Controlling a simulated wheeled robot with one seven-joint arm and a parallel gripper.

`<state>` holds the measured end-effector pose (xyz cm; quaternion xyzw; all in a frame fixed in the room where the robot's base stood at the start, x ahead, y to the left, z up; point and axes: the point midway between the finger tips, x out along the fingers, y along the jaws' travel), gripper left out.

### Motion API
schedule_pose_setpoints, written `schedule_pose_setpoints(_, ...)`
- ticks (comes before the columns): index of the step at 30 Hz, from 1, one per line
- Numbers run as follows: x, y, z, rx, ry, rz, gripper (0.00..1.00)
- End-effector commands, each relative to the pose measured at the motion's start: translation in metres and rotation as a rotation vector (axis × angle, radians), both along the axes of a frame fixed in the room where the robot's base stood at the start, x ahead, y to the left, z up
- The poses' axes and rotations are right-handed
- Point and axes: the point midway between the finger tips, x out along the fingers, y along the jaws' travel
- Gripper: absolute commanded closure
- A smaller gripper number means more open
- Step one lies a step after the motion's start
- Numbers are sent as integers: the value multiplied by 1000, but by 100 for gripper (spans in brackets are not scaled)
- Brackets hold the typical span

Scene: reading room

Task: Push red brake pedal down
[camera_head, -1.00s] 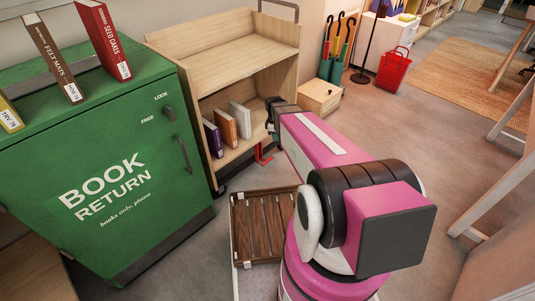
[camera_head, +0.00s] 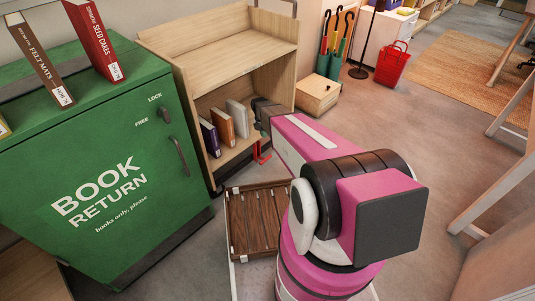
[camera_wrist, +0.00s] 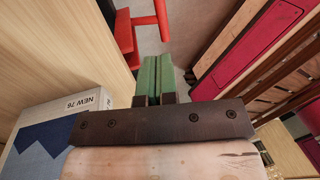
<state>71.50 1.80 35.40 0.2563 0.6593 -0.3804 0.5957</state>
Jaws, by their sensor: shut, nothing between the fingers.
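The red brake pedal (camera_head: 262,153) shows low at the near right corner of the wooden book cart (camera_head: 215,57). In the wrist view the red pedal (camera_wrist: 126,33) is at the top, with a bar running right from it. My gripper (camera_wrist: 163,58) has its green fingers together, with nothing between them. In the head view my wrist is beside the cart's lower shelf, above the pedal, and the fingers are hidden.
Upright books, including an orange one (camera_head: 221,124), stand on the lower shelf. A pale book (camera_wrist: 55,120) is close to my gripper's left in the wrist view. The green book return (camera_head: 100,165) stands left of the cart. Open floor (camera_head: 425,130) lies to the right.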

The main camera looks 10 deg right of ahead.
Motion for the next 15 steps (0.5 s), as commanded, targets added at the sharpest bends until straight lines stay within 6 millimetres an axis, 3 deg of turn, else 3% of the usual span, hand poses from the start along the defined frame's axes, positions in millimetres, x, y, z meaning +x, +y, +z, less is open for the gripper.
schedule_pose_setpoints(8,-1,-1,-5,0,0,-2,100)
schedule_pose_setpoints(15,-5,-5,-38,0,1,-3,100)
